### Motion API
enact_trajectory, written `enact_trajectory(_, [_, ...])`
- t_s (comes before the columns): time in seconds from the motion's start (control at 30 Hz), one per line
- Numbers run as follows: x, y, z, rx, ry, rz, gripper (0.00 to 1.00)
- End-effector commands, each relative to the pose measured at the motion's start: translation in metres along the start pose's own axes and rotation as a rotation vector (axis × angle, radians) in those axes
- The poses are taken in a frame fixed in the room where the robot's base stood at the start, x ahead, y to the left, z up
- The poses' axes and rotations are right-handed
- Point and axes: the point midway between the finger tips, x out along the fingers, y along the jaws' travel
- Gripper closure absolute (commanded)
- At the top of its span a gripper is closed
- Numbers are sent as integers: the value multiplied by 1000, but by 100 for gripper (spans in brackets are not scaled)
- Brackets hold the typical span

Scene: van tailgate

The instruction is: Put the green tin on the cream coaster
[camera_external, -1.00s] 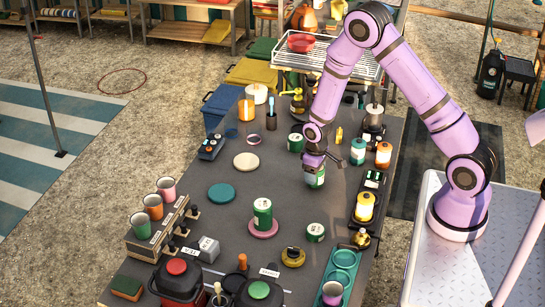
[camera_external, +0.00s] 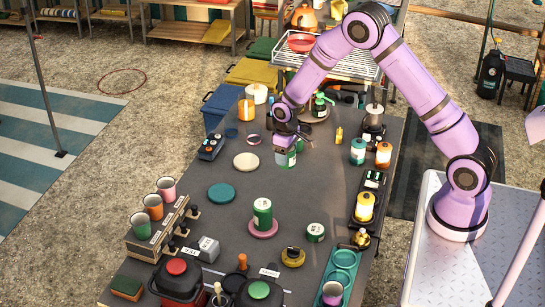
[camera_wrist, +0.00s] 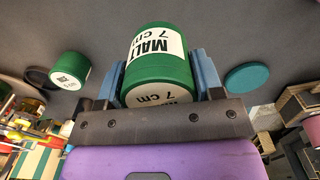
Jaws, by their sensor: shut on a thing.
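My gripper (camera_external: 286,140) is shut on the green tin (camera_external: 286,158), which has a white label. In the wrist view the tin (camera_wrist: 157,65) sits between the two blue fingers, and its label reads "MALT 7 cm". The tin appears held above the table, just right of the cream coaster (camera_external: 246,161). The coaster is a flat, bare round disc on the dark table. I cannot make out the coaster in the wrist view.
A teal coaster (camera_external: 221,193) lies nearer the camera. Another green tin (camera_external: 263,214) stands on a pink coaster (camera_external: 263,231), and a shorter green tin (camera_external: 315,232) stands right of it.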

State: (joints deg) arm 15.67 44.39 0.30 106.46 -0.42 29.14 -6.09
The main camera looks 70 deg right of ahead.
Motion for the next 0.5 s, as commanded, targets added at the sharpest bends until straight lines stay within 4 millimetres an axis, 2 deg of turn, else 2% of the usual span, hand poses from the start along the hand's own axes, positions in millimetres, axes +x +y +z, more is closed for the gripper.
enact_trajectory(0.17, [5,0,-28,0,1,0,66])
enact_trajectory(0.5, [12,10,-104,1,2,0,66])
